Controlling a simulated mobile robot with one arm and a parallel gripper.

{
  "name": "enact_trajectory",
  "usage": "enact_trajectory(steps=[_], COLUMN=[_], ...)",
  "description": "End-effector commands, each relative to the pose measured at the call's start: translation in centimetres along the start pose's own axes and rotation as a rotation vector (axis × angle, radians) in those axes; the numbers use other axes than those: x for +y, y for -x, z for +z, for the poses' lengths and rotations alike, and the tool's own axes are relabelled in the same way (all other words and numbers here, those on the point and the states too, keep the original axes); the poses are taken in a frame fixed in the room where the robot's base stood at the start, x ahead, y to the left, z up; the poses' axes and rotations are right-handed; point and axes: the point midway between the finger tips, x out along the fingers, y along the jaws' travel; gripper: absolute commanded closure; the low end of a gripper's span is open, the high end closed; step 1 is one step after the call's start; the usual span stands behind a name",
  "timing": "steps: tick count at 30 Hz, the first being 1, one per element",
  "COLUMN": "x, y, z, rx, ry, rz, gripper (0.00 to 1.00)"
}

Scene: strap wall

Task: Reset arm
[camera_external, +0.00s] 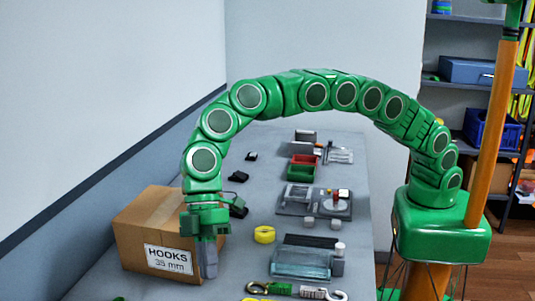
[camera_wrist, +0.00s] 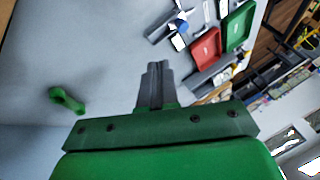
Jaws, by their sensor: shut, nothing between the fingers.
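My green arm arches over the grey table from my base at the right in the external view. My gripper (camera_external: 208,262) points down at the front left, in front of the cardboard box labelled HOOKS 35 mm (camera_external: 150,220) and hiding part of its right side. I cannot tell whether it touches the box. In the wrist view my gripper (camera_wrist: 155,72) shows its grey fingers together, with nothing between them.
A yellow tape roll (camera_external: 264,235), a clear tray (camera_external: 300,263) and a green strap with a hook (camera_external: 295,290) lie right of my gripper. Red (camera_external: 302,173) and green bins stand farther back. A wall borders the left.

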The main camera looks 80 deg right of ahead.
Motion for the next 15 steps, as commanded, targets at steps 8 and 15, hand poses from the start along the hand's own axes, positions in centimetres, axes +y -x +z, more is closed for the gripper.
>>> enact_trajectory(steps=[8,15], x=[1.3,2.4], y=[4.2,9.9], z=[2.6,6.9], rx=[-0.014,-0.036], ry=[-0.072,-0.177], rz=[0.038,0.091], gripper=[1.00,1.00])
